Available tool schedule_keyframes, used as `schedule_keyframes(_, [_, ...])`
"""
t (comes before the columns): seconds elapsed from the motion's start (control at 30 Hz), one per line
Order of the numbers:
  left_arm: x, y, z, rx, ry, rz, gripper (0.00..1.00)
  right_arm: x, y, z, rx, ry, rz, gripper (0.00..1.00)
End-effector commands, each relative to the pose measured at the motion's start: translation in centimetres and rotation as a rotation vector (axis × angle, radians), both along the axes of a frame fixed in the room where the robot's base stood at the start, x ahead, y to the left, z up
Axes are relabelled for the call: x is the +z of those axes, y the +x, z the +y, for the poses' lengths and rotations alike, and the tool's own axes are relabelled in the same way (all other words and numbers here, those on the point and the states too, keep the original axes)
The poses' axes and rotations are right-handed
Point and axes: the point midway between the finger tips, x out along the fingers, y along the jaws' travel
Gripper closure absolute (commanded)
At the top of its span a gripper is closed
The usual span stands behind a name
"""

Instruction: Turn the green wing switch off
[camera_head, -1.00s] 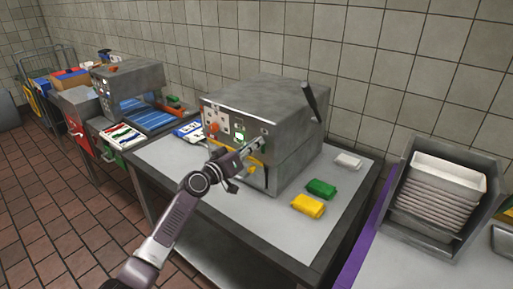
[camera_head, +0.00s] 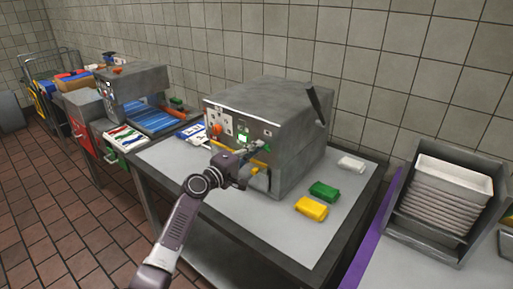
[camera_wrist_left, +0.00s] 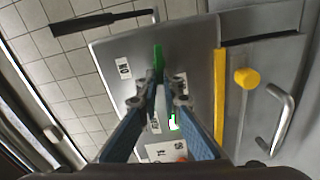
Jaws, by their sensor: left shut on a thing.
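The grey metal machine (camera_head: 285,120) stands on the table with switches and labels on its front panel. My left gripper (camera_head: 259,147) is at the right part of that panel; its fingertips are small there. In the left wrist view, the two blue fingers of the left gripper (camera_wrist_left: 160,92) meet on the green wing switch (camera_wrist_left: 158,60), a narrow green bar that sticks out beyond the tips. The fingers hide part of it. A bright green lit spot (camera_wrist_left: 173,123) is beside the fingers; it also shows in the head view (camera_head: 243,138). My right gripper is not in view.
A yellow strip (camera_wrist_left: 219,95), a yellow knob (camera_wrist_left: 247,79) and a metal handle (camera_wrist_left: 281,120) are beside the panel. Green (camera_head: 323,191), yellow (camera_head: 311,208) and white (camera_head: 351,163) packs lie on the table. A tray rack (camera_head: 440,205) stands at the right.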

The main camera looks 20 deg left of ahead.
Motion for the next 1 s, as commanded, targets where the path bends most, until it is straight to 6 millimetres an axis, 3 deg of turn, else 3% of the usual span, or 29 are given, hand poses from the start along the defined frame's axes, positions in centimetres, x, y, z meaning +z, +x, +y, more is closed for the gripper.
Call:
schedule_keyframes(0.3, [-0.57,-0.05,-0.07,-0.002,-0.125,0.051,1.0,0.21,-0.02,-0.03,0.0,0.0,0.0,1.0])
schedule_keyframes(0.87, [-0.7,-0.06,-0.08,-0.002,-0.155,0.063,1.0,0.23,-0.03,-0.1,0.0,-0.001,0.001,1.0])
schedule_keyframes(1.0, [-0.69,-0.06,-0.07,-0.002,-0.154,0.063,0.82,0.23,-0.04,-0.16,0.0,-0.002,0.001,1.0])
